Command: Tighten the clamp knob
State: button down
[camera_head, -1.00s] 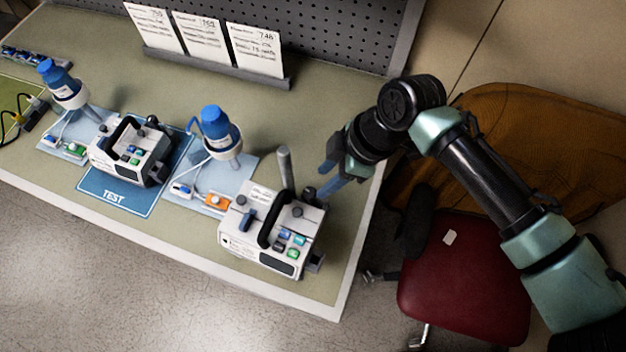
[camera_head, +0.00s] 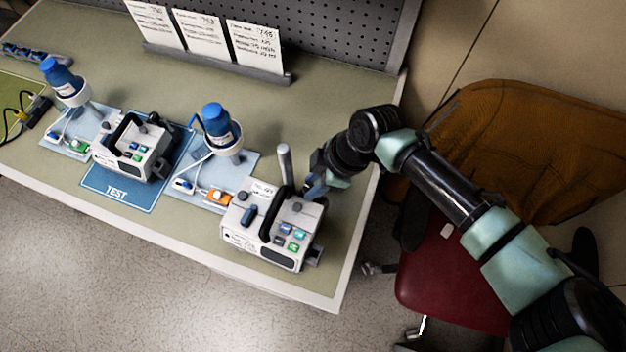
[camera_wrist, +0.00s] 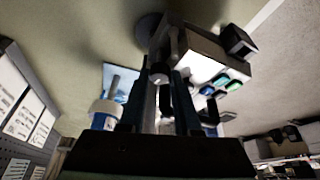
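The nearer white infusion pump (camera_head: 240,232) stands at the table's right end, with a black handle and coloured buttons on top. It also shows in the wrist view (camera_wrist: 201,66). My gripper (camera_head: 312,188) has come down at the pump's far right corner, beside a grey pole (camera_head: 285,165). In the wrist view a small grey round knob (camera_wrist: 159,72) shows at the tips of my fingers (camera_wrist: 166,80). The fingers look apart; I cannot tell if they touch the knob. A dark clamp-like block (camera_head: 313,257) sticks out of the pump's near right side.
A second pump (camera_head: 130,160) stands on the blue TEST mat (camera_head: 118,194). White cards (camera_head: 203,42) line the back. A red chair (camera_head: 450,285) is right of the table. The table's near edge is close to the pump.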

jog(key=shift+r, duration=0.1)
dwell(0.3)
jog(key=shift+s+a+r+m+t+p, duration=0.1)
jog(key=shift+m+t+p, duration=0.3)
jog(key=shift+m+p, duration=0.45)
jog(key=m+p, duration=0.1)
jog(key=m, duration=0.1)
jog(key=m+t, duration=0.1)
jog(key=m, duration=0.2)
jog(key=shift+s+t+h+p, duration=0.1)
jog(key=shift+t+h+p, duration=0.2)
jog(key=shift+p, duration=0.05)
jog(key=m+h+p, duration=0.1)
jog(key=m, duration=0.1)
jog(key=m+t, duration=0.1)
jog(key=m, duration=0.2)
jog(key=shift+s+a+m+t+h+p, duration=0.1)
jog(key=shift+a+m+t+h+p, duration=0.05)
jog(key=shift+m+t+h+p, duration=0.2)
jog(key=c, duration=0.9)
grip_release()
